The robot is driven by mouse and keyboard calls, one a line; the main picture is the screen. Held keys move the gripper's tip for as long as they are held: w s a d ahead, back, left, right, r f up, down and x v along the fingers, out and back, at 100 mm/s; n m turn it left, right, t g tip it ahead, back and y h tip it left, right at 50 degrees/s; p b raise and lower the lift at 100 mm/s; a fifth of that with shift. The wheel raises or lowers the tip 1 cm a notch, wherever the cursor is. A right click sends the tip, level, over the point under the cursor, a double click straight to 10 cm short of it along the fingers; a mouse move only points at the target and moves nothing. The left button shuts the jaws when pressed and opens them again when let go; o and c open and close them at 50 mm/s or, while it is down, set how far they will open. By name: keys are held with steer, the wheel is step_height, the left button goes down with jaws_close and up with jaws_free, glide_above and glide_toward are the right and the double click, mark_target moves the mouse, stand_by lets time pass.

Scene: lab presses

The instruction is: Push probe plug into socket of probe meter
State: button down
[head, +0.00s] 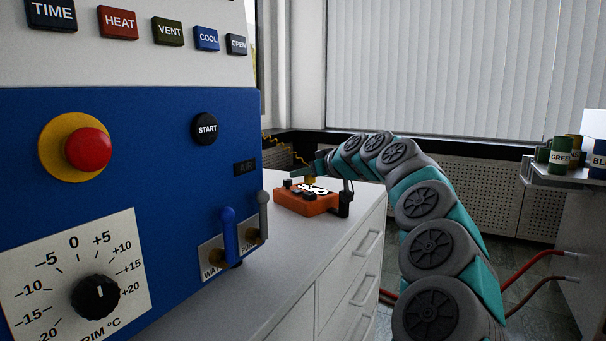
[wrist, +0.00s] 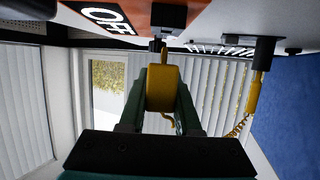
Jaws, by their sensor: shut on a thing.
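My gripper (wrist: 164,88) is shut on the yellow probe plug (wrist: 162,90). The plug's dark tip points at the socket block and is very close to it; I cannot tell whether it touches or enters. In the head view my gripper (head: 322,166) is just above the meter, with the plug (head: 309,181) partly visible below it.
A yellow probe (wrist: 257,88) with a coiled cord sits in a dark holder beside the meter. A blue control panel (head: 130,200) with levers stands at the left. The cabinet top (head: 290,240) in front is clear. A shelf with cans (head: 562,170) is at the right.

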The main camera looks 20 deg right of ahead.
steer(key=shift+f+b, duration=1)
stand_by(0.6)
steer(key=c, duration=0.5)
jaws_free()
steer(key=shift+c, duration=0.2)
steer(key=shift+s, duration=0.1)
steer(key=v, duration=0.7)
steer(key=shift+s+r, duration=0.2)
steer(key=shift+s, duration=0.1)
steer(key=shift+d, duration=0.1)
